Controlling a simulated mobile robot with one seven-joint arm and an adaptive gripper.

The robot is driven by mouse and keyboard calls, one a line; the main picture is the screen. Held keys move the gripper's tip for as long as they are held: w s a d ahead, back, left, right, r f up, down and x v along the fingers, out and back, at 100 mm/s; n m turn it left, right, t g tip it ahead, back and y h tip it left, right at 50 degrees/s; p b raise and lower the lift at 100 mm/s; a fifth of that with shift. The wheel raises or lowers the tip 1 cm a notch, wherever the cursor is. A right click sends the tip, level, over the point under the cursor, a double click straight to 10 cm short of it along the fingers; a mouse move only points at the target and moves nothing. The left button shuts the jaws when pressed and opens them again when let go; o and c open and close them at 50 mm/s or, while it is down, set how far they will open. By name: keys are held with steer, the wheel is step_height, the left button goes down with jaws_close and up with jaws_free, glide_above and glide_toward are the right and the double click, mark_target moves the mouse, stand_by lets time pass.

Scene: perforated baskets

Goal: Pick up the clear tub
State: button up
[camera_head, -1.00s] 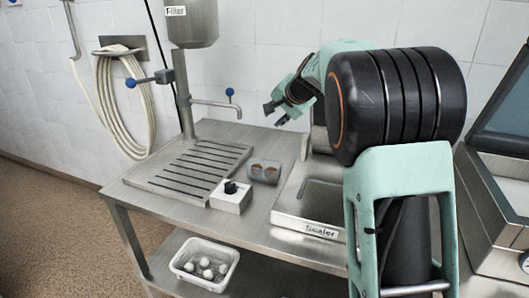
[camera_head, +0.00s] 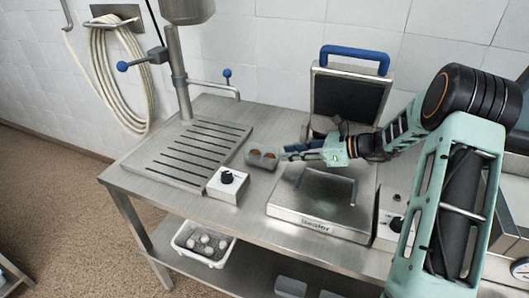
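A small grey, see-through tub (camera_head: 262,160) with brown round items in it stands on the steel table, between the slotted drainer and the sealer. It appears to be the clear tub. My gripper (camera_head: 287,153) is just right of it, low over the table and pointing left at it. Its fingers look parted, with nothing seen between them. Whether the fingertips touch the tub's right side I cannot tell.
The sealer (camera_head: 318,224) lies in front of my gripper, its blue-handled lid (camera_head: 348,93) raised behind. A white knob box (camera_head: 228,186) stands front left of the tub. A filler spout (camera_head: 215,90) is behind. A white basket (camera_head: 203,258) sits on the lower shelf.

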mark_target(260, 155)
steer(key=p+x, duration=0.1)
steer(key=x, duration=0.9)
jaws_close()
